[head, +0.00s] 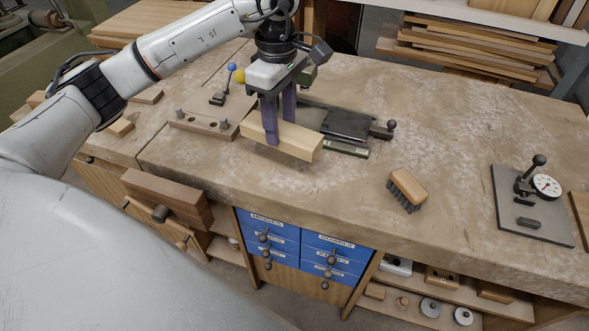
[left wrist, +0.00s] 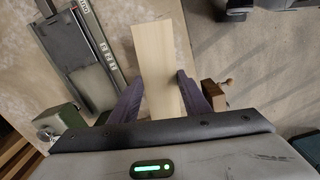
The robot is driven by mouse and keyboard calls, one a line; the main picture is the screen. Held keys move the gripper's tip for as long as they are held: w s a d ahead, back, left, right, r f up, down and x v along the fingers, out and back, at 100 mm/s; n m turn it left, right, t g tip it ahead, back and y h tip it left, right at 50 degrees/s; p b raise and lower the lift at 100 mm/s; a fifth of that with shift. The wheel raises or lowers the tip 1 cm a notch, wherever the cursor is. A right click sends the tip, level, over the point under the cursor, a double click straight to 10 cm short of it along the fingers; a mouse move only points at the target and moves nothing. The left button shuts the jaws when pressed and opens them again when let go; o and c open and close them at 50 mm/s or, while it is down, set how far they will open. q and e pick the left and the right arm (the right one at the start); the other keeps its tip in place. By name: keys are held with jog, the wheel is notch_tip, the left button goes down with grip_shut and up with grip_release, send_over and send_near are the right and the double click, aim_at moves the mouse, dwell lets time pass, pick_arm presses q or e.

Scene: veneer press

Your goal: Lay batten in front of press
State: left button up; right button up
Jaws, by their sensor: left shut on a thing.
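The batten (head: 300,141) is a pale, straight-edged wooden bar. My left gripper (head: 279,128) is shut on it, with its purple fingers on either side of the bar. In the left wrist view the batten (left wrist: 156,50) runs away between the two fingers (left wrist: 160,100). In the head view it is over the bench's front half; whether it touches the top is unclear. A dark, flat device with a knobbed lever, apparently the press (head: 350,123), lies just behind and right of it. The press also shows in the left wrist view (left wrist: 75,60). My right gripper is out of view.
The bench top (head: 340,185) is clear in front of the batten. A brush (head: 407,187) lies to the right, and a dial gauge on a plate (head: 530,205) stands farther right. A wooden block with pegs (head: 190,126) is left of the batten. A wooden vise jaw (head: 165,195) projects from the bench front.

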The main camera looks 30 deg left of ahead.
pick_arm(q)
jog(key=shift+w+a+n, duration=0.25)
jog(key=shift+a+n, duration=0.2)
jog(key=shift+n, duration=0.55)
notch_tip(320, 180, down, 5)
jog(key=shift+a+f+p, duration=0.1)
jog(key=shift+a+p, duration=0.05)
jog(key=shift+p, duration=0.15)
jog(key=shift+w+f, duration=0.1)
jog(key=shift+f, duration=2.4)
jog(key=o, duration=1)
jog(key=shift+r, duration=0.1)
notch_tip(320, 180, up, 12)
jog(key=shift+r+b, duration=0.1)
jog(key=shift+b, duration=0.3)
